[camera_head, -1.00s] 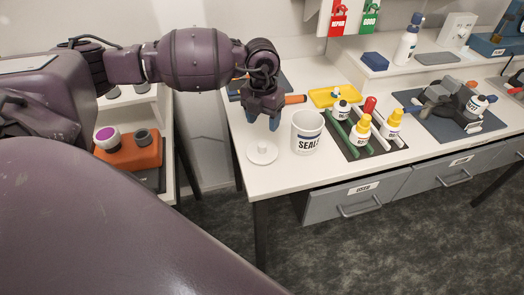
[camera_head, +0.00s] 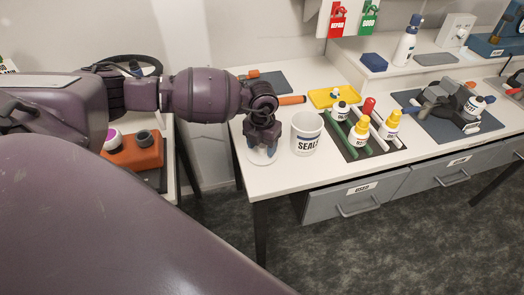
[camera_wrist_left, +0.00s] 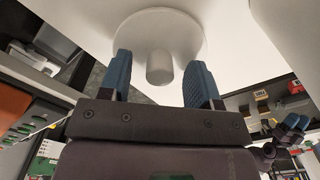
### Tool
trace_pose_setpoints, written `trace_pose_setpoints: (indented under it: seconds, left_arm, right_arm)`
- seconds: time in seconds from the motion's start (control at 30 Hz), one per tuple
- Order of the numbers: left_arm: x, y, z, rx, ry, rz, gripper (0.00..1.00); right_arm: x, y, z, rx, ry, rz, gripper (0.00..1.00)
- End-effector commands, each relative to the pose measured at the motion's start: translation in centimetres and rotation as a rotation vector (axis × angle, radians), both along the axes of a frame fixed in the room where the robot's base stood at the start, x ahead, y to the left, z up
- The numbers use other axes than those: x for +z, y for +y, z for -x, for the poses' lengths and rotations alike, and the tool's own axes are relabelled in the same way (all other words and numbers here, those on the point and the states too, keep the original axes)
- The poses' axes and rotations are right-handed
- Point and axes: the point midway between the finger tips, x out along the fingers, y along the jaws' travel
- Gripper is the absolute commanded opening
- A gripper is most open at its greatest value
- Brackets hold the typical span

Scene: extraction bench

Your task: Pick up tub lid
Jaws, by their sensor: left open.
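The tub lid (camera_head: 262,157) is a white disc with a central knob, lying on the white bench near its front left corner. It also shows in the left wrist view (camera_wrist_left: 160,32), where its knob (camera_wrist_left: 159,68) sits between the two blue fingertips. My left gripper (camera_head: 262,142) is open, pointing down over the lid, and hides much of it in the head view. In the left wrist view the fingers (camera_wrist_left: 153,80) stand on either side of the knob with gaps. The white tub labelled SEALS (camera_head: 307,145) stands open just right of the lid. My right gripper is not in the head view.
A dark rack (camera_head: 365,148) with several bottles and coloured bars stands right of the tub. A yellow tray (camera_head: 322,98) lies behind it. An orange-handled tool (camera_head: 291,100) lies behind the gripper. The bench's front edge is close to the lid.

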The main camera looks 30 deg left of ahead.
Motion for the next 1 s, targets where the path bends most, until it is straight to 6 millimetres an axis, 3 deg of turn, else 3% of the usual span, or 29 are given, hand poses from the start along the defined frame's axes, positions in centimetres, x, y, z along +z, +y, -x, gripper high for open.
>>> trace_pose_setpoints:
  seconds: [0.3,0.67,1.0]
  left_arm:
    - [-0.6,0.0,0.0,0.000,-0.001,-0.001,0.57]
    - [-0.5,0.0,0.0,0.000,-0.001,0.000,0.04]
    - [0.2,0.0,-0.1,-0.001,-0.002,0.001,0.04]
  right_arm:
    - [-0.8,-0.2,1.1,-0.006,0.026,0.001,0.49]
    - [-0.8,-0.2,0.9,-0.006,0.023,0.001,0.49]
    - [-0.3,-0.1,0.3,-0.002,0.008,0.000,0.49]
